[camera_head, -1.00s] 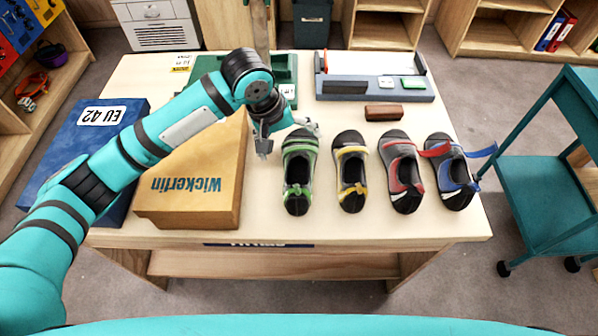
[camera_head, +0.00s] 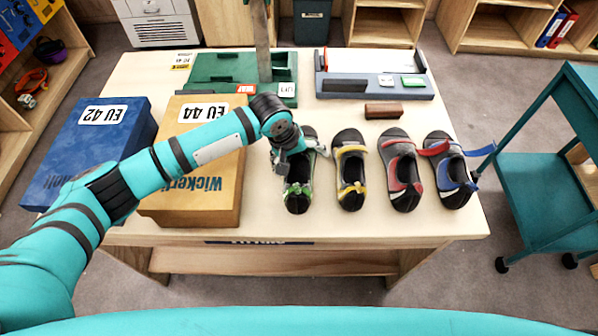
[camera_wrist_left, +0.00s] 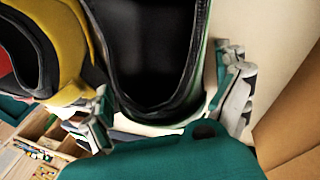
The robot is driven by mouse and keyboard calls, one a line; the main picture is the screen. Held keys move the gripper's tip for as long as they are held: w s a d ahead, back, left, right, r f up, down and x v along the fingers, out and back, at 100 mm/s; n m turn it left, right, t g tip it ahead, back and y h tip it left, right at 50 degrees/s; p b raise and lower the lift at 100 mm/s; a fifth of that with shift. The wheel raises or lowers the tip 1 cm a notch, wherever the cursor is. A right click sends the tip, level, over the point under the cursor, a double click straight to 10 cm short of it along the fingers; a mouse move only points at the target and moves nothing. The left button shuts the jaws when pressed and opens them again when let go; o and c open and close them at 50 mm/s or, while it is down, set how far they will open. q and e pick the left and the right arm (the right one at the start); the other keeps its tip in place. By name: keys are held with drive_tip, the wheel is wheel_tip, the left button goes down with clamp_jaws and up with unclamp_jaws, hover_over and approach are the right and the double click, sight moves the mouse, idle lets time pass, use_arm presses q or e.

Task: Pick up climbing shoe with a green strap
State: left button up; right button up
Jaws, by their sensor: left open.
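The climbing shoe with a green strap (camera_head: 297,196) lies leftmost in a row of shoes on the table. My left gripper (camera_head: 296,157) is open over its far part, which the gripper and wrist partly hide. In the left wrist view the shoe's dark opening (camera_wrist_left: 150,50) fills the middle, with its pale green edge on the right. My left gripper's fingers (camera_wrist_left: 168,105) stand apart on either side of the shoe. I cannot tell whether they touch it. My right gripper is not in view.
Shoes with yellow (camera_head: 350,170), red (camera_head: 400,172) and blue (camera_head: 448,170) straps lie to the right. The yellow one (camera_wrist_left: 72,45) is close to a finger. Wooden (camera_head: 190,207) and blue (camera_head: 95,150) boxes stand left. A brown block (camera_head: 384,110) lies behind the shoes.

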use_arm(q)
drive_tip(key=shift+c, duration=0.4)
drive_tip(key=c, duration=1.1)
